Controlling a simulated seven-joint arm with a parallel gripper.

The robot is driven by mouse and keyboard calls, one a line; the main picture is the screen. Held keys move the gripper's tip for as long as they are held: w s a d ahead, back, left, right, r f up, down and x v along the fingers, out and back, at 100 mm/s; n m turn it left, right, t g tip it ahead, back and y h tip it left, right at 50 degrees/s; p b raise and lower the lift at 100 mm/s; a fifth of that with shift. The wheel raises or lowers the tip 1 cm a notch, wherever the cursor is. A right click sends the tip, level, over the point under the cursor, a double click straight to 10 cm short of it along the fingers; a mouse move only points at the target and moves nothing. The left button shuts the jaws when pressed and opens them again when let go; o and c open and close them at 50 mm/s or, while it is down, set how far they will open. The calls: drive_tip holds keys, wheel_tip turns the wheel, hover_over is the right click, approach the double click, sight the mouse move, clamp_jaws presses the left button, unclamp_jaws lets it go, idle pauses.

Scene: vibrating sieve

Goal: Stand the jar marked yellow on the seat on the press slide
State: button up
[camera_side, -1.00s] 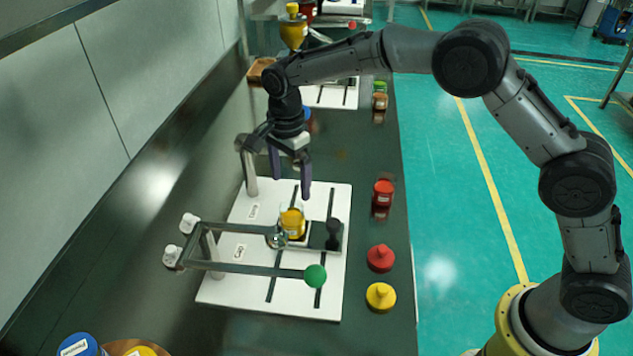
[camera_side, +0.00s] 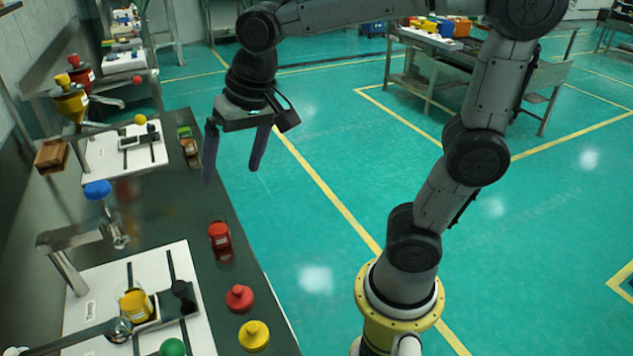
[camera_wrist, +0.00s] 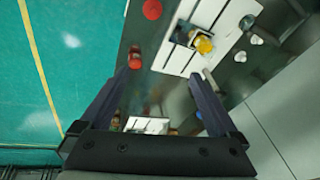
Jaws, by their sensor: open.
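The yellow jar (camera_side: 137,306) stands on the dark press slide (camera_side: 165,315), beside the slide's black knob (camera_side: 183,292). It appears upright; its base and exact fit on the seat are hidden. The yellow jar (camera_wrist: 203,44) also shows in the wrist view on the white board. My gripper (camera_side: 230,176) is open and empty, high above and well apart from the jar, toward the far right of it. In the wrist view my gripper (camera_wrist: 160,82) has its fingers wide apart with nothing between them at the tips.
A red jar (camera_side: 220,237), a red lid (camera_side: 240,298) and a yellow lid (camera_side: 254,335) stand along the bench's right edge. The press lever with a green ball (camera_side: 172,347) lies near the yellow jar. A blue-topped item (camera_side: 97,189) stands behind.

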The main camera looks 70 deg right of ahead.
drive_tip(key=s+d+f+n+t, duration=0.1)
drive_tip(key=s+n, duration=0.2)
drive_tip(key=s, duration=0.3)
drive_tip(key=s+d+f+n+t, duration=0.1)
drive_tip(key=s+d+f+n, duration=0.1)
drive_tip(key=s, duration=0.5)
drive_tip(key=shift+s+d+f+n, duration=0.2)
drive_tip(key=shift+d+f+n, duration=0.05)
drive_tip(key=shift+n, duration=0.15)
